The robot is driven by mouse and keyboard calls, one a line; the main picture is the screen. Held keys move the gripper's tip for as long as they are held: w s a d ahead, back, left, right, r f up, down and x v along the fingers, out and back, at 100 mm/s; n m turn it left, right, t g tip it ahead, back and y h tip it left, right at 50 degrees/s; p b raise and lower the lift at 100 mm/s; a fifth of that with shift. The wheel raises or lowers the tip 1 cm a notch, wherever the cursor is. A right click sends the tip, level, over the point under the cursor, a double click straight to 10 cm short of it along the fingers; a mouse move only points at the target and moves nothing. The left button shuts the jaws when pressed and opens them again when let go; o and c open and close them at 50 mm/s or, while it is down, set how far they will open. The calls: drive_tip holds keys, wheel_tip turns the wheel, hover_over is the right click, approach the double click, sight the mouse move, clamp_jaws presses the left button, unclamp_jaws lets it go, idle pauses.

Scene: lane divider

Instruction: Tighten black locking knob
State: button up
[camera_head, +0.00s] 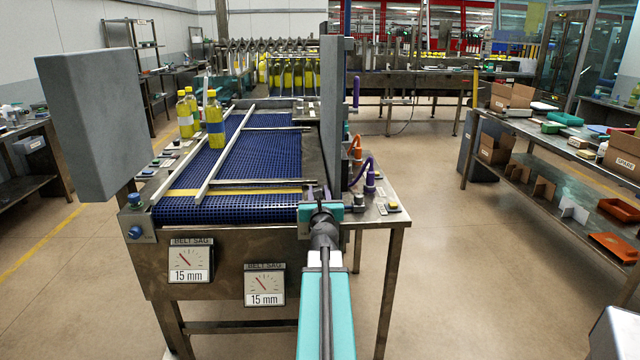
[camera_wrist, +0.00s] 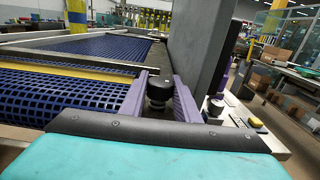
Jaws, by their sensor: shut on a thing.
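The black locking knob (camera_wrist: 159,88) stands upright on the metal side rail at the right edge of the conveyor. In the wrist view it sits between the two purple fingers of my gripper (camera_wrist: 160,97), which are shut on it. In the head view my gripper (camera_head: 319,194) reaches to the near right corner of the conveyor, and the knob is hard to make out there. The lane divider (camera_head: 223,160) is a pale rail running lengthwise over the blue mesh belt (camera_head: 255,160).
A tall grey panel (camera_head: 333,110) rises just beyond my gripper, close on its right side in the wrist view. Another grey panel (camera_head: 95,125) stands at left. Yellow bottles (camera_head: 214,122) stand on the belt's left side. Purple and orange fittings (camera_head: 369,178) stand right of the panel.

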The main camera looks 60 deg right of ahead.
drive_tip(key=shift+w+a+r+m+g+h+p, duration=0.1)
drive_tip(key=shift+m+g+h+p, duration=0.5)
drive_tip(key=shift+g+p, duration=0.5)
drive_tip(key=shift+w+r+m+g+h+p, duration=0.1)
drive_tip(key=shift+m+g+h+p, duration=0.45)
drive_tip(key=shift+p, duration=0.85)
drive_tip(key=shift+f+m+g+h+p, duration=0.1)
drive_tip(key=shift+m+g+h+p, duration=0.25)
drive_tip(key=shift+m+g+p, duration=1.25)
drive_tip(key=m+g, duration=0.2)
drive_tip(key=g, duration=0.3)
drive_tip(key=m+g, duration=0.3)
drive_tip(key=g, duration=0.2)
drive_tip(key=shift+w+p, duration=0.15)
drive_tip(key=shift+p, duration=0.15)
drive_tip(key=shift+m+g+y+p, duration=0.5)
drive_tip(key=shift+m+g+y, duration=1.1)
drive_tip(key=shift+g, duration=0.65)
drive_tip(key=shift+m+g, duration=0.3)
drive_tip(key=shift+m, duration=0.15)
drive_tip(key=shift+m+g+y, duration=0.3)
drive_tip(key=shift+g+y, duration=0.1)
drive_tip(key=o, duration=1.1)
drive_tip(key=shift+c, duration=0.2)
drive_tip(key=shift+s, duration=0.25)
